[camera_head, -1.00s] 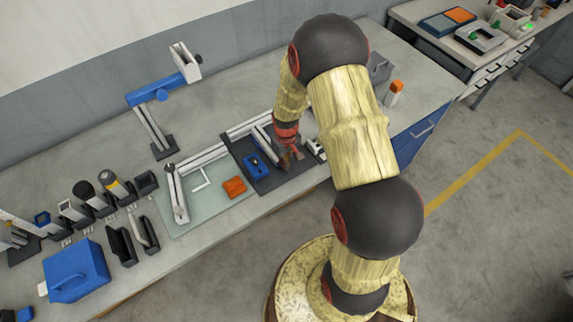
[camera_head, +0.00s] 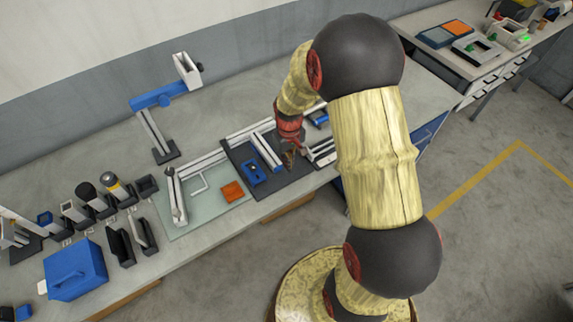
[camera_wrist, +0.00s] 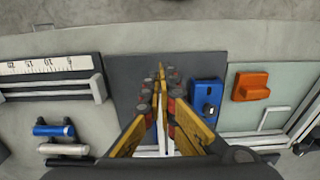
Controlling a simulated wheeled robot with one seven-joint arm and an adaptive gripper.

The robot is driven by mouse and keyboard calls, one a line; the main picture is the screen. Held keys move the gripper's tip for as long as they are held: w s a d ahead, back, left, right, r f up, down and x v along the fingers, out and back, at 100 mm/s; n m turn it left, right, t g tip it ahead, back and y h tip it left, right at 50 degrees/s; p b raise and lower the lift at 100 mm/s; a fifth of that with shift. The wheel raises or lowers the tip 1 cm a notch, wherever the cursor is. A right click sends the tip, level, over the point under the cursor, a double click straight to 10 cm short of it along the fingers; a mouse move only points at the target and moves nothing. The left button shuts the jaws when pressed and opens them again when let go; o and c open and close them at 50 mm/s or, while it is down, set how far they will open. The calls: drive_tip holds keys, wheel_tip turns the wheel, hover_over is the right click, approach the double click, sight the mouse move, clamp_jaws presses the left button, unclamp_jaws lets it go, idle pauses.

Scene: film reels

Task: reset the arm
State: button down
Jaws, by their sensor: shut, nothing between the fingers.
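My gripper (camera_head: 289,155) is above the dark mat (camera_head: 262,182) on the workbench, and its jaws are shut with nothing between them. In the wrist view my gripper's fingertips (camera_wrist: 160,72) meet over the dark mat (camera_wrist: 125,85). A blue block-like device (camera_head: 253,172) lies on the mat to the left of my gripper in the head view. It also shows right of the fingers in the wrist view (camera_wrist: 206,98). My arm is bent, with its upper links covering part of the bench's right side.
An orange block (camera_head: 233,191) lies on a pale green mat (camera_head: 208,215). A blue-armed stand (camera_head: 157,100) rises behind. Dark holders and a blue case (camera_head: 75,269) stand at left. A ruler-marked rail (camera_wrist: 50,66) and blue cylinder (camera_wrist: 53,130) are in the wrist view.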

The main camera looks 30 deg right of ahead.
drive_tip(key=shift+r, duration=0.2)
drive_tip(key=s+a+r+t+b, duration=0.2)
drive_tip(key=s+a+r+b, duration=0.2)
drive_tip(key=s+r, duration=0.5)
drive_tip(key=s+a+r+t+b, duration=0.3)
drive_tip(key=s+a+r+b, duration=0.2)
drive_tip(key=r, duration=0.8)
drive_tip(key=s+a, duration=0.3)
drive_tip(key=s, duration=0.2)
drive_tip(key=shift+t, duration=0.3)
